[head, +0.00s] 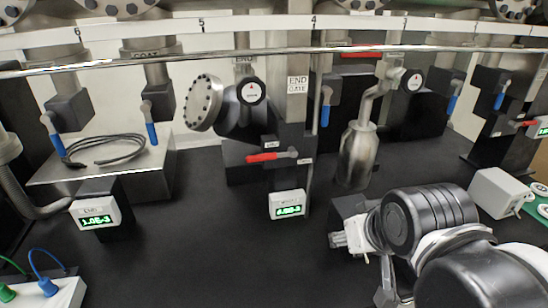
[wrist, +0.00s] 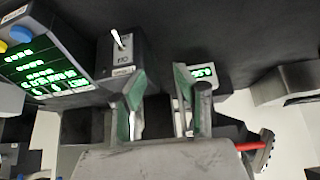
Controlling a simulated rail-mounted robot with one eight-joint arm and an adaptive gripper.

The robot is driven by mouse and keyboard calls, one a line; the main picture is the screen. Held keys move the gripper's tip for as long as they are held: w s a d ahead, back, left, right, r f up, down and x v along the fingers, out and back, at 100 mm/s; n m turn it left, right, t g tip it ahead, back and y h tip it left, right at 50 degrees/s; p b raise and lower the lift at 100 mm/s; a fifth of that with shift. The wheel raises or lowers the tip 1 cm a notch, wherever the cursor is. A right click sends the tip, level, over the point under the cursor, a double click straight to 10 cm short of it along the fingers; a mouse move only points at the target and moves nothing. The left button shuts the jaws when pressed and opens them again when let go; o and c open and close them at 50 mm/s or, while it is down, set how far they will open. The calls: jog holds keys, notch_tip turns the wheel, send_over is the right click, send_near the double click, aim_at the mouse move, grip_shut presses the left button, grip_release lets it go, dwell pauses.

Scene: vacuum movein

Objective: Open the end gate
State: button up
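A label reading END GATE (head: 297,84) is on the upright column at the middle of the head view. Below it a red handle (head: 268,157) sticks out to the left from its pivot, roughly level. In the wrist view a red handle (wrist: 252,146) shows at the lower right, beyond the right finger. My gripper (head: 390,289) is at the bottom of the head view, low and to the right of the handle, partly hidden by my arm. In the wrist view my gripper (wrist: 160,98) has its fingers apart with nothing held between them, well clear of the handle.
A gauge box (head: 287,204) with a green readout stands below the handle. A metal bottle (head: 358,155) hangs to its right. A toggle-switch box (wrist: 122,52) and a panel with green readouts (wrist: 43,65) show in the wrist view.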

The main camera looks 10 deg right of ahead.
jog(key=m+t+y, duration=0.5)
jog(key=m+y, duration=0.1)
jog(key=y, duration=0.9)
send_near(262, 155)
jog(key=x, duration=1)
jog(key=shift+f, duration=0.35)
jog(key=shift+w, duration=0.1)
